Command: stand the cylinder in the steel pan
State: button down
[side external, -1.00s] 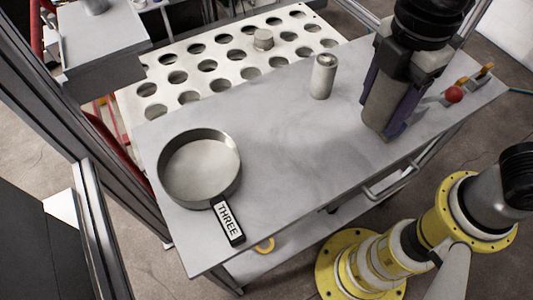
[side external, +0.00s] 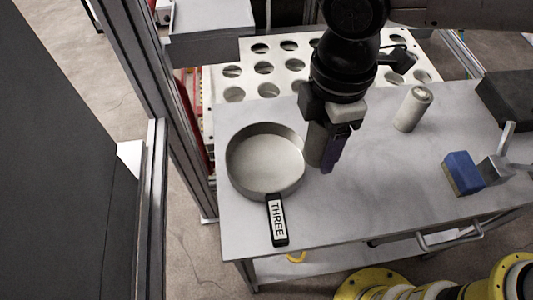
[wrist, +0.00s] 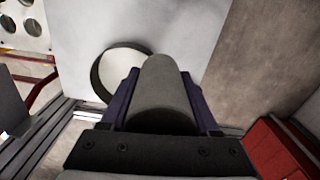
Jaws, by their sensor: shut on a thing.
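The steel pan (side external: 240,186) is a shallow round grey pan on the table, with a black handle labelled THREE (side external: 278,220). Its rim also shows in the wrist view (wrist: 101,80), partly behind my gripper. My gripper (side external: 324,158) is shut on a plain grey cylinder (side external: 314,146). The gripper and cylinder appear just right of the pan's rim in the side view, with the cylinder roughly upright. In the wrist view the cylinder (wrist: 160,92) lies between the two purple fingers. How high its lower end is above the table is hard to tell.
A pale can (side external: 412,110) stands upright to the right of my gripper. A blue block (side external: 463,172) lies further right beside a grey metal piece (side external: 494,168). A white plate with round holes (side external: 290,70) is behind the table (side external: 345,215). The table is clear in front of my gripper.

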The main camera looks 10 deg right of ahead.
send_over(266, 165)
notch_tip(266, 165, down, 7)
jog(key=shift+s+d, duration=0.1)
jog(key=shift+d, duration=0.05)
jog(key=shift+a+f, duration=0.25)
jog(key=shift+f, duration=1.6)
jog(key=shift+f, duration=0.15)
jog(key=shift+c, duration=0.6)
grip_release()
jog(key=shift+f, duration=0.1)
notch_tip(266, 165, up, 12)
jog(key=shift+r, duration=0.2)
